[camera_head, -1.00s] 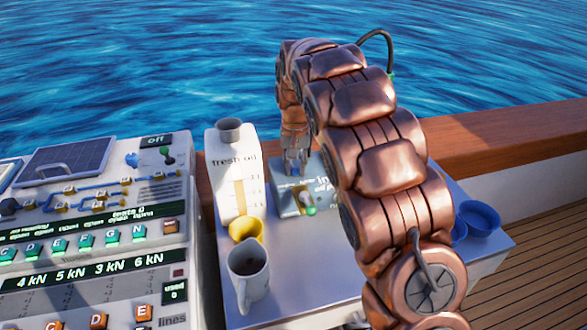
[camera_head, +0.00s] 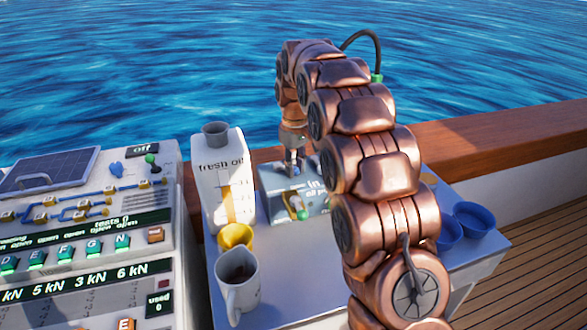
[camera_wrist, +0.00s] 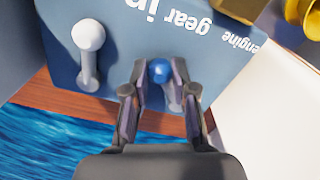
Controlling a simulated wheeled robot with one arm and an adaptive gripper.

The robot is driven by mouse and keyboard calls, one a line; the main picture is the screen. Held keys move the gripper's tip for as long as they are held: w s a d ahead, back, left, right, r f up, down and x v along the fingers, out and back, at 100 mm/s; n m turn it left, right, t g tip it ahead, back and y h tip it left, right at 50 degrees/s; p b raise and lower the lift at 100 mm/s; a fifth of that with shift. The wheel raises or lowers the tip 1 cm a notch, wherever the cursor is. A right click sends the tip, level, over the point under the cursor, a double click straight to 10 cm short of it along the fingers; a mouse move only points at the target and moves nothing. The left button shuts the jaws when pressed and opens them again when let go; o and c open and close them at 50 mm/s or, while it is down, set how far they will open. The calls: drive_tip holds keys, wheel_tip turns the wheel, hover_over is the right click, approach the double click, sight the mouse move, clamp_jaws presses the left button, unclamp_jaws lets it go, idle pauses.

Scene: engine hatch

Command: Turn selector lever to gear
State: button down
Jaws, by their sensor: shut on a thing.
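A blue-grey box (camera_head: 275,178) stands on the table in the head view. In the wrist view its panel (camera_wrist: 122,50) shows upside down, with the words "engine", "gear" and "in" readable. A lever with a blue knob (camera_wrist: 160,72) stands on this panel. My gripper (camera_wrist: 160,80) is shut on this lever, a finger at each side of the knob. A second lever with a white knob (camera_wrist: 88,38) is apart from the fingers. In the head view my gripper (camera_head: 294,168) reaches down at the box's back; the blue knob is hard to make out there.
Blue cups (camera_head: 477,217) stand right of my arm. A control console (camera_head: 90,225) fills the left. A wooden rail (camera_head: 460,137) runs behind.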

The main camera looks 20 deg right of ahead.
drive_tip(key=shift+d, duration=0.1)
idle(0.4)
drive_tip(key=c, duration=0.9)
unclamp_jaws()
drive_tip(key=shift+r, duration=0.15)
drive_tip(key=shift+r, duration=3.65)
